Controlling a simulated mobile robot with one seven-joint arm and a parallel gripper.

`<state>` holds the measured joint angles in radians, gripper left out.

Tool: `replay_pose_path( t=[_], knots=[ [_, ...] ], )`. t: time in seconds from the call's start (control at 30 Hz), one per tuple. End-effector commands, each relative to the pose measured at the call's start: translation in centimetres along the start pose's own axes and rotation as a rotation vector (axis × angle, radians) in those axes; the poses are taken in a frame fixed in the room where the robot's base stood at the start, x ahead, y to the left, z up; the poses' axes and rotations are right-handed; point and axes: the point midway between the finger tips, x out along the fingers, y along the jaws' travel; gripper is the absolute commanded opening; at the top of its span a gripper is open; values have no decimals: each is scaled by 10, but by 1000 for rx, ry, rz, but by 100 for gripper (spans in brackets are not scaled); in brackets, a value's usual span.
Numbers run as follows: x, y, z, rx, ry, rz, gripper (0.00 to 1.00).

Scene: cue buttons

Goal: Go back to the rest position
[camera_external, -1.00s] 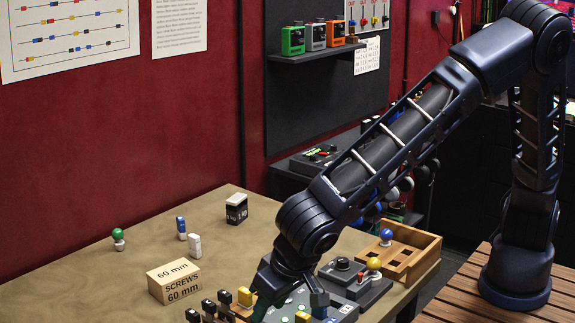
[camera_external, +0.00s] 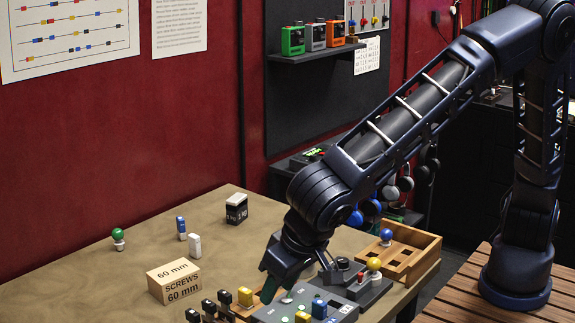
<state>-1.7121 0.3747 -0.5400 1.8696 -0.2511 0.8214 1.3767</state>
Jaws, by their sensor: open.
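My gripper (camera_external: 273,287) points down over the left back part of a grey button panel (camera_external: 345,306). Its finger tips look greenish, and I see no object held between them. I cannot tell whether the gripper touches the panel.
A screws box (camera_external: 173,282) stands at the left. Several black and yellow switches (camera_external: 224,298) line the front edge. A joystick box (camera_external: 372,284) and a wooden tray (camera_external: 428,246) stand at the right.

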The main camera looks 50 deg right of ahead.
Motion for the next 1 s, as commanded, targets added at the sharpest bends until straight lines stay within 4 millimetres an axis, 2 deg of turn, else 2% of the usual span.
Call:
replay_pose_path(
  t=[0.17, 0.27, 0.4, 0.6, 0.8, 1.0],
  knots=[
    [0, 23, -24, 14, -23, 4, 42],
    [0, 51, -48, 24, -51, 6, 42],
    [-3, 97, -82, 33, -90, 3, 42],
    [-10, 164, -120, 46, -135, -10, 42],
    [-20, 233, -146, 55, -165, -30, 42],
    [-34, 300, -162, 60, -179, -55, 42]
  ],
)
